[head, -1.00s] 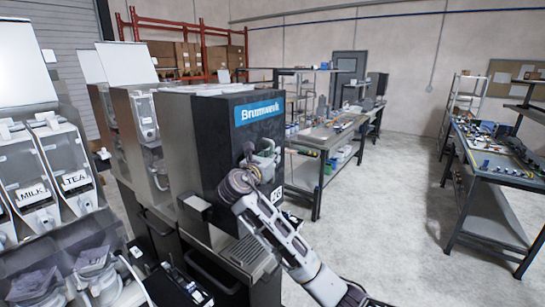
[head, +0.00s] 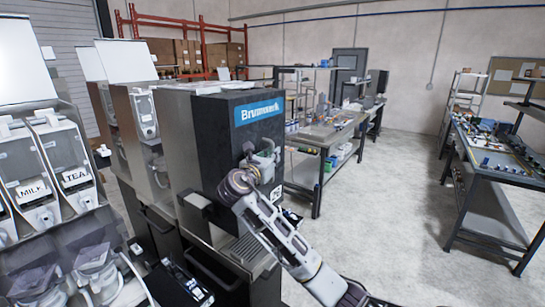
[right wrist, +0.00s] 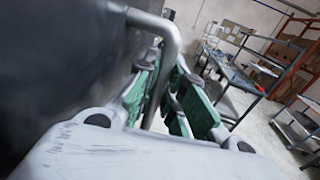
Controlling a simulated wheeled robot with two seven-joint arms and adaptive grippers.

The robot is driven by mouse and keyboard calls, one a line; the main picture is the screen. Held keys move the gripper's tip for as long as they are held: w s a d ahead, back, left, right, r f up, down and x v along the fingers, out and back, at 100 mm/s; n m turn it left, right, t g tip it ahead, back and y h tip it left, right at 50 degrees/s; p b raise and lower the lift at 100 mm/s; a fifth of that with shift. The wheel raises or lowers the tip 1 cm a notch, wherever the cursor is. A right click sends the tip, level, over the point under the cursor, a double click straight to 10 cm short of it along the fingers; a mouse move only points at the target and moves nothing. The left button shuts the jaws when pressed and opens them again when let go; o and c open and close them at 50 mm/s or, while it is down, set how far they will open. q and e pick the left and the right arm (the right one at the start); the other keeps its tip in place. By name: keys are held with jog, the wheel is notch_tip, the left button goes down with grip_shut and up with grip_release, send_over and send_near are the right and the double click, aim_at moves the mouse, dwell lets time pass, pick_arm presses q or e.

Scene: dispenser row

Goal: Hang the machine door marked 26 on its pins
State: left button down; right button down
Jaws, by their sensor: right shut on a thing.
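The door (head: 238,150) is a dark panel with a blue Brunswerk label, at the front of a grey machine (head: 170,140) in the middle of the head view. A white plate marked 26 (head: 277,194) shows low on its right side, partly behind my arm. My right gripper (head: 262,156) is at the door's grey bar handle (head: 268,146). In the right wrist view the bent handle (right wrist: 172,50) passes between the green-padded fingers (right wrist: 165,92), which are shut on it. The pins are hidden, and I cannot tell whether the door touches them. My left gripper is out of view.
Dispensers marked MILK (head: 33,190) and TEA (head: 75,176) stand close on the left. A workbench (head: 325,140) with small items stands behind the door on the right. Another bench (head: 500,170) is at the far right, with clear floor (head: 390,220) between.

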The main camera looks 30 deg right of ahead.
jog(key=shift+a+r, duration=0.1)
jog(key=shift+r, duration=0.1)
dwell(0.4)
jog(key=c, duration=1.4)
grip_release()
jog(key=shift+w+f, duration=0.1)
jog(key=shift+w, duration=0.1)
jog(key=shift+c, duration=0.2)
jog(key=shift+f, duration=0.25)
jog(key=v, duration=1.2)
